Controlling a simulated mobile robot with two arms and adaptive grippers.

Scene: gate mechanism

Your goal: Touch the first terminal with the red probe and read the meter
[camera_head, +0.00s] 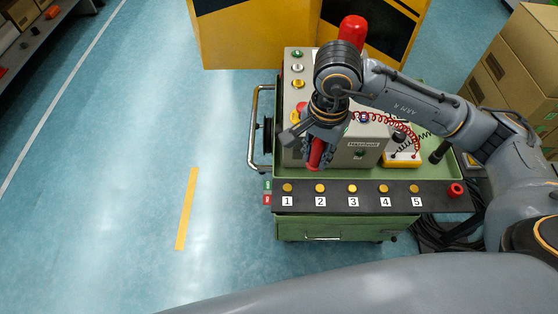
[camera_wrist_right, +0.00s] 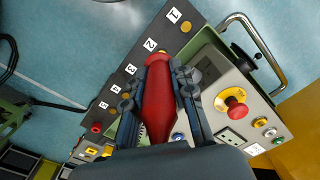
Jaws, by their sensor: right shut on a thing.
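The red probe (camera_head: 316,154) is in my right gripper (camera_head: 318,148), which is shut on it; it also fills the middle of the right wrist view (camera_wrist_right: 159,103). Its lower end hangs behind the terminal strip (camera_head: 336,199), apart from the terminals in the head view. The first terminal (camera_head: 287,188), a brass stud above label 1, is left of the probe; it shows bare in the wrist view (camera_wrist_right: 186,26). There the probe's far end overlaps the area near label 2. The yellow meter (camera_head: 402,160) sits right of the grey box; its reading is not legible. My left gripper is not in view.
The strip lies along the front of a green cart (camera_head: 330,228). More brass terminals continue to label 5, with a red socket (camera_head: 456,190) at the right end. A grey control box (camera_head: 362,152) stands behind. A red coiled lead (camera_head: 393,121) runs beside my right arm. Floor at left is clear.

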